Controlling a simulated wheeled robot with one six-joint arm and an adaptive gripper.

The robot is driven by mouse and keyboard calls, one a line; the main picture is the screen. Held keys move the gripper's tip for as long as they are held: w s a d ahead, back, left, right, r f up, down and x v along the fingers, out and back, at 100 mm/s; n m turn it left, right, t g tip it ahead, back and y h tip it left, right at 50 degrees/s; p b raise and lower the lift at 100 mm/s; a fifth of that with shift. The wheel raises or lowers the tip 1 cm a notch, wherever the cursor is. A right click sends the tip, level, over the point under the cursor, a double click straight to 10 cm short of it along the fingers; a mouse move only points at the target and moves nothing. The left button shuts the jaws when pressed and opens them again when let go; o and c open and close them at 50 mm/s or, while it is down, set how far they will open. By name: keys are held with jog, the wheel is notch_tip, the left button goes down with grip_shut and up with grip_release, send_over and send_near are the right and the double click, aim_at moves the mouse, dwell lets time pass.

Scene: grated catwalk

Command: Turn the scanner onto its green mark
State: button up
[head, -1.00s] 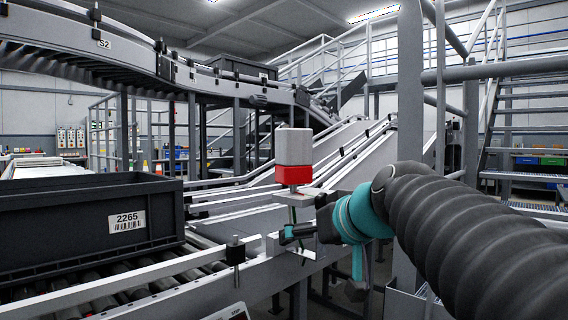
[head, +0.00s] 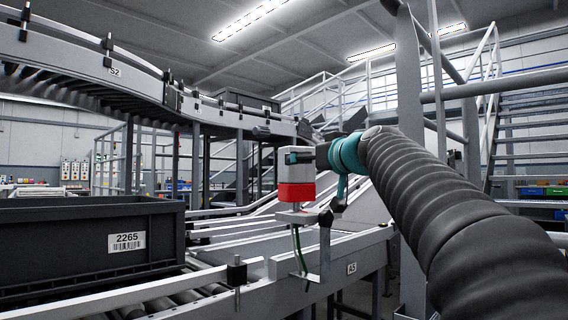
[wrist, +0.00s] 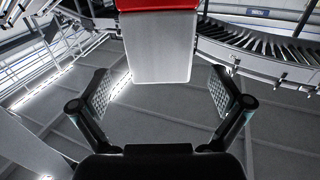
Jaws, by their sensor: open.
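The scanner (head: 297,190) is a small box, pale grey on top and red below, on a metal bracket (head: 300,217) at the conveyor's side. In the wrist view the scanner (wrist: 158,45) shows its grey end and red part, hanging in from the top edge. My gripper (head: 297,157) is at the upper part of the scanner in the head view. In the wrist view my gripper (wrist: 161,90) has its fingers wide apart, one on each side of the scanner's grey end, with gaps. I cannot make out a green mark; a green cable hangs below the bracket.
A dark grey crate (head: 90,240) labelled 2265 stands on the roller conveyor at the left. A curved conveyor (head: 130,75) passes above and behind. A grey post (head: 411,150) stands behind my arm. Stairs rise at the right.

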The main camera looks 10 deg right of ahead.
jog(key=p+x, duration=0.1)
jog(key=x, duration=0.5)
jog(key=shift+w, duration=0.4)
jog(key=shift+c, duration=0.3)
